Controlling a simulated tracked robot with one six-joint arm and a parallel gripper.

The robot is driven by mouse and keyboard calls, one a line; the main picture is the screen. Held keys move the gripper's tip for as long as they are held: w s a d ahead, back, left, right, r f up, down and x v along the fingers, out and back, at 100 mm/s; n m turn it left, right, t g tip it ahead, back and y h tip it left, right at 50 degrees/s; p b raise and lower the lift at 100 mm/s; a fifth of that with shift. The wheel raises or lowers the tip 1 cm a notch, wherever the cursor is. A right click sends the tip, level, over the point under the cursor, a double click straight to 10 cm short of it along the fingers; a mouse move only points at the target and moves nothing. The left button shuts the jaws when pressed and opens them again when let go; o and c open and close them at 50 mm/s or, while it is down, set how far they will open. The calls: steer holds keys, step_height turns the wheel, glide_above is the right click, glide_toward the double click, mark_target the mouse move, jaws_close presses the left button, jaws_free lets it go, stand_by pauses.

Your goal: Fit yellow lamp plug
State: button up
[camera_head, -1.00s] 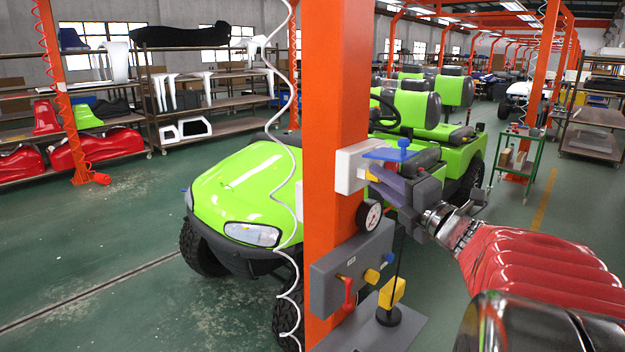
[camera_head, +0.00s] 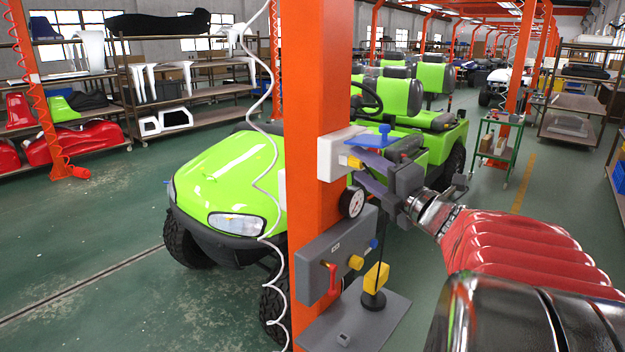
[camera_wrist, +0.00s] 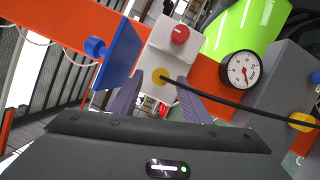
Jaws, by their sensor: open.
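The yellow plug (camera_head: 354,162) sits at the face of the white box (camera_head: 334,158) on the orange post. In the wrist view the plug (camera_wrist: 160,76) meets the box face, with a black cable running from it to the right. How deep it sits cannot be told. My gripper (camera_head: 366,168) is at the plug; in the wrist view its two grey-purple fingers (camera_wrist: 165,100) stand apart, one on each side of the plug. A yellow block (camera_head: 376,277) on a black round base stands on the grey shelf below, with a thin black cable rising from it.
A blue panel (camera_head: 390,138) stands out close beside the white box. A gauge (camera_head: 352,202) and a grey control box (camera_head: 336,258) with knobs are below. The orange post (camera_head: 318,70) is close to my gripper. A green cart (camera_head: 225,190) stands behind.

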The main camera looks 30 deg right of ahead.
steer(key=s+f, duration=0.1)
steer(key=s, duration=1.2)
steer(key=shift+s+f, duration=0.15)
steer(key=shift+f, duration=0.1)
